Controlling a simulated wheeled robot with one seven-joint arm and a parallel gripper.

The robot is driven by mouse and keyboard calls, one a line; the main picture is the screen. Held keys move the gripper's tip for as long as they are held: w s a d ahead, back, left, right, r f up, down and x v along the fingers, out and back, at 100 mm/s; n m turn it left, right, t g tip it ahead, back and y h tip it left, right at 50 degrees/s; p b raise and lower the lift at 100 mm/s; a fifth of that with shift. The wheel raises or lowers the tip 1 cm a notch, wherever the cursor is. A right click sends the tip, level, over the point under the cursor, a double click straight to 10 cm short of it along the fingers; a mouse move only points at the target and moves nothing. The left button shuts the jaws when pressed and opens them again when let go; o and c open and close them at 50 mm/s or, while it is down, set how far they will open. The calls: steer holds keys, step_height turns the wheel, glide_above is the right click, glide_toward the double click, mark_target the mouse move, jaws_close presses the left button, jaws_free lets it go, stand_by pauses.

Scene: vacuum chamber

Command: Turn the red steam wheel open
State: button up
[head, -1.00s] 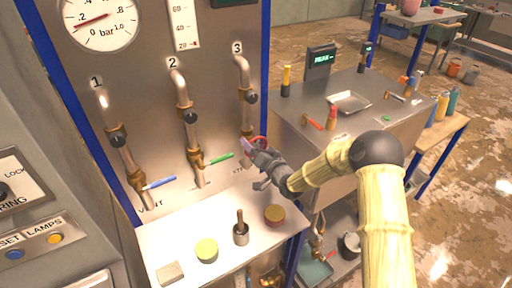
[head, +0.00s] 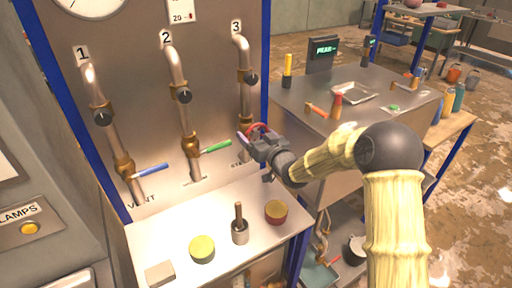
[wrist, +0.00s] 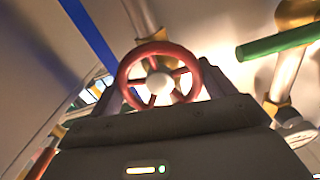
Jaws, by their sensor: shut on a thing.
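The red steam wheel (wrist: 133,62) shows large in the wrist view, with a pale hub and spokes. In the head view a red piece of its rim (head: 262,127) shows at the foot of pipe 3, above the steam label. My gripper (head: 253,142) is at the wheel, its fingers on either side of it and shut on it. In the wrist view my gripper (wrist: 160,88) reaches up to the wheel, and its body hides the wheel's lower edge. Most of the wheel is hidden by my gripper in the head view.
Left of the wheel are the green lever (head: 216,147) on pipe 2 and the blue lever (head: 152,170) on pipe 1. Below is a shelf (head: 165,237) with a yellow-topped tin, a pestle-like tool and a brown tin. A metal bench (head: 300,95) stands to the right.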

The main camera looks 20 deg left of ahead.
steer(key=n+b, duration=0.1)
steer(key=b, duration=0.1)
steer(key=f+n+b, duration=0.1)
steer(key=n+b, duration=0.1)
steer(key=b, duration=0.1)
steer(key=shift+n+b, duration=0.3)
steer(key=shift+b, duration=0.05)
steer(key=n+b, duration=0.3)
steer(key=b, duration=0.2)
steer(key=shift+r+n, duration=0.1)
steer(key=shift+n, duration=0.2)
steer(key=n+b, duration=0.3)
steer(key=b, duration=0.2)
steer(key=shift+n, duration=0.3)
steer(key=n+b, duration=0.3)
steer(key=b, duration=0.1)
steer(key=shift+n, duration=0.3)
steer(key=n+b, duration=0.3)
steer(key=shift+n+b, duration=0.3)
steer(key=shift+b, duration=0.1)
steer(key=n+b, duration=0.3)
steer(key=shift+n, duration=0.4)
steer(key=n+b, duration=0.3)
steer(key=n, duration=0.1)
steer(key=shift+r, duration=0.1)
steer(key=n+b, duration=0.1)
steer(key=n, duration=0.2)
steer(key=shift+n+b, duration=0.4)
steer(key=shift+r, duration=0.1)
